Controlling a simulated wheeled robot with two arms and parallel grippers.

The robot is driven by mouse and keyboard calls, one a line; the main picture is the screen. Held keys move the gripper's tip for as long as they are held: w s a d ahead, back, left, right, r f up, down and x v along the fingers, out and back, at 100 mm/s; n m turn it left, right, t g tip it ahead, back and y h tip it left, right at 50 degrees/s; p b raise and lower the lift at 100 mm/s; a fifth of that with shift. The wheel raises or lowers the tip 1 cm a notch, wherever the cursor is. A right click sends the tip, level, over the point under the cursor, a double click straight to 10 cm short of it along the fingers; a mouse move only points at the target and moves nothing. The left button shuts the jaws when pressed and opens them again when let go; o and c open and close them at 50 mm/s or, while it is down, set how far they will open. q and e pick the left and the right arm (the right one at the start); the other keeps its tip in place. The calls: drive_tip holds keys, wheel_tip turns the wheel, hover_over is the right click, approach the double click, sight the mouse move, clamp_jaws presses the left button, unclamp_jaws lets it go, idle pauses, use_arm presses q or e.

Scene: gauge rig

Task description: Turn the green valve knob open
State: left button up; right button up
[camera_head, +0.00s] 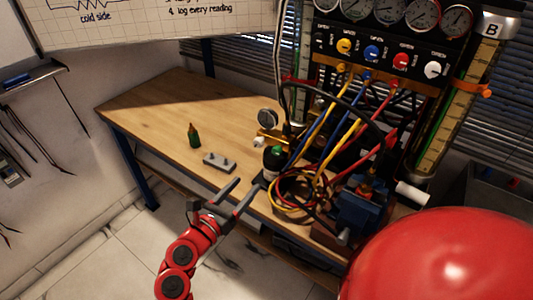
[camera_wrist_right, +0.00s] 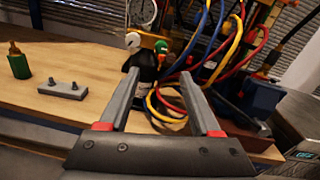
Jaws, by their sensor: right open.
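The green valve knob (camera_head: 276,150) sits on top of a dark fitting near the front edge of the bench, beside the coiled hoses. In the right wrist view the knob (camera_wrist_right: 161,46) shows just beyond and between my fingertips, partly crowded by hoses. My right gripper (camera_head: 248,184) is open, its two grey fingers spread and pointing toward the fitting from the front of the bench. In the right wrist view the gripper (camera_wrist_right: 159,74) holds nothing, and its fingers are apart from the knob. My left gripper is not in view.
Red, yellow, blue and black hoses (camera_head: 298,205) loop right of the knob. A gauge panel (camera_head: 378,50) stands behind, and a blue vise (camera_head: 360,205) at right. A green bottle (camera_head: 194,138) and grey pegged block (camera_head: 219,163) stand left. The wooden bench (camera_head: 165,100) is clear at far left.

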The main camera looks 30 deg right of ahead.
sight(275, 152)
drive_tip(key=p+x, duration=0.4)
drive_tip(key=x, duration=1)
drive_tip(key=shift+s+d+r, duration=0.1)
drive_tip(key=shift+s, duration=0.05)
drive_tip(key=shift+w+d, duration=0.2)
drive_tip(key=shift+d, duration=0.2)
drive_tip(key=shift+c, duration=0.2)
clamp_jaws()
